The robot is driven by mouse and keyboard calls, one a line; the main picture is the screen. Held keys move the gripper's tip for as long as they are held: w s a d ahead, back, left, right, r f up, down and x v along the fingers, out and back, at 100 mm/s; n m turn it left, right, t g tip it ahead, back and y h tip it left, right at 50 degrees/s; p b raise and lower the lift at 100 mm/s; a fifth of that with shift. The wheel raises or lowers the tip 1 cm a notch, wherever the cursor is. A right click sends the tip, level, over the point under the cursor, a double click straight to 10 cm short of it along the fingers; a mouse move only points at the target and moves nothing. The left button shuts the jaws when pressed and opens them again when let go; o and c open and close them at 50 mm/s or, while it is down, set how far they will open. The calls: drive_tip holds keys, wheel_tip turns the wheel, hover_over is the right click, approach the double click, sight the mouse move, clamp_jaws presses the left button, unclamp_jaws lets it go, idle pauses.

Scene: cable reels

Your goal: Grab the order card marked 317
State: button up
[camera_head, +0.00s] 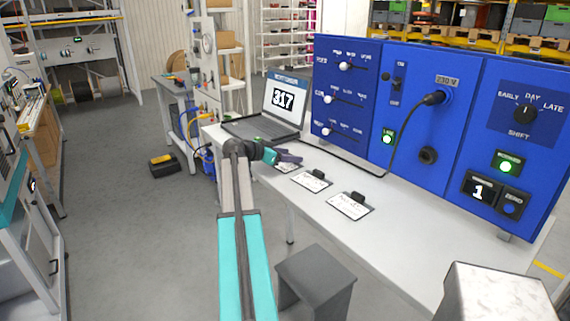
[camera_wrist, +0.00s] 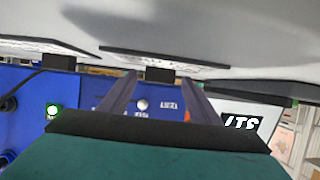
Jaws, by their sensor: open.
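My gripper (camera_head: 290,158) is open over the white bench, near the laptop. In the wrist view, which is upside down, its two fingers (camera_wrist: 160,92) spread on either side of the black clip (camera_wrist: 160,74) of a clipboard card (camera_wrist: 165,56); I cannot tell if they touch it. In the head view, one card (camera_head: 348,206) lies nearest me, another card (camera_head: 311,181) lies beyond it, and a further one is mostly hidden under my gripper. Their writing is too small to read. The laptop screen (camera_head: 284,97) shows 317; it also shows inverted in the wrist view (camera_wrist: 240,122).
A blue control panel (camera_head: 415,120) with knobs, a plugged cable and green lamps stands along the back of the bench (camera_head: 385,245). A grey stool (camera_head: 316,278) stands in front. The floor at left is mostly clear, with a black and yellow case (camera_head: 164,163) on it.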

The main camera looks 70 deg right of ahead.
idle(0.3)
drive_tip(key=c, duration=1.2)
drive_tip(key=shift+o, duration=0.2)
drive_tip(key=shift+r, duration=0.2)
drive_tip(key=shift+r+b, duration=0.75)
drive_tip(key=shift+r, duration=0.5)
drive_tip(key=w+a+r+b, duration=0.1)
drive_tip(key=w+a+b, duration=0.1)
drive_tip(key=w+a, duration=0.2)
drive_tip(key=w+a+r+b, duration=0.1)
drive_tip(key=w+a, duration=0.3)
drive_tip(key=a, duration=0.5)
drive_tip(key=shift+w+a+b, duration=0.15)
drive_tip(key=shift+a+b, duration=0.25)
drive_tip(key=shift+b, duration=0.15)
